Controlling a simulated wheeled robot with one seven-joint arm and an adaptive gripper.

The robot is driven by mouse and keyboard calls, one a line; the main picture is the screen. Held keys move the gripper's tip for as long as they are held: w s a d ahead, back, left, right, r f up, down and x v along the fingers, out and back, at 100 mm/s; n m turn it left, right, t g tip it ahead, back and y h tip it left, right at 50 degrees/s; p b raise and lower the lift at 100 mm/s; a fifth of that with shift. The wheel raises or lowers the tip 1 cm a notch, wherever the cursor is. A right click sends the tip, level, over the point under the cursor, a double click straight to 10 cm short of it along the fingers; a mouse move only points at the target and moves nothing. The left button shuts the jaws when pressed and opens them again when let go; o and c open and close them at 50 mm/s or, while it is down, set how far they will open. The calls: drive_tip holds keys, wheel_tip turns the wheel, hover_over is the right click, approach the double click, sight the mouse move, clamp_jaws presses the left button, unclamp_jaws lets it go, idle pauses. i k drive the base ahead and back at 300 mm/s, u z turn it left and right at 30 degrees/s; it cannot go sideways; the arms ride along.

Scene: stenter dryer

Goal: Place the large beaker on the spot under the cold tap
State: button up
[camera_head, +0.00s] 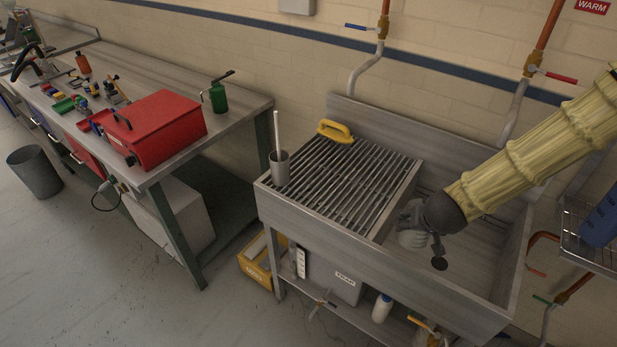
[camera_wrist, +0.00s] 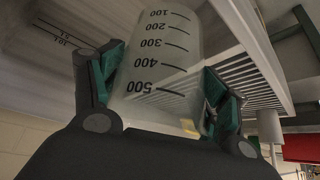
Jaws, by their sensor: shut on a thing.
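My gripper (camera_head: 420,214) is over the sink basin, just right of the draining rack's right edge. It is shut on the large beaker, a clear one with marks from 100 to 500 that fills the middle of the wrist view (camera_wrist: 160,50). The green finger pads (camera_wrist: 163,78) sit on either side of it. In the head view only a pale part of the beaker (camera_head: 412,239) shows below the gripper. The cold tap (camera_head: 362,28) has a blue lever, and its grey spout ends behind the draining rack (camera_head: 350,180). I cannot make out a marked spot under it.
A grey cup with a white rod (camera_head: 280,168) stands at the rack's left corner. A yellow-handled brush (camera_head: 337,131) lies at its back. The warm tap (camera_head: 552,75) hangs over the basin (camera_head: 480,262). The basin's front wall is close to my gripper. The rack's middle is clear.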

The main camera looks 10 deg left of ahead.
sight(344, 168)
drive_tip(key=u, duration=0.25)
drive_tip(key=k, duration=0.3)
drive_tip(key=u, duration=0.85)
drive_tip(key=i, duration=0.95)
drive_tip(key=z, duration=0.75)
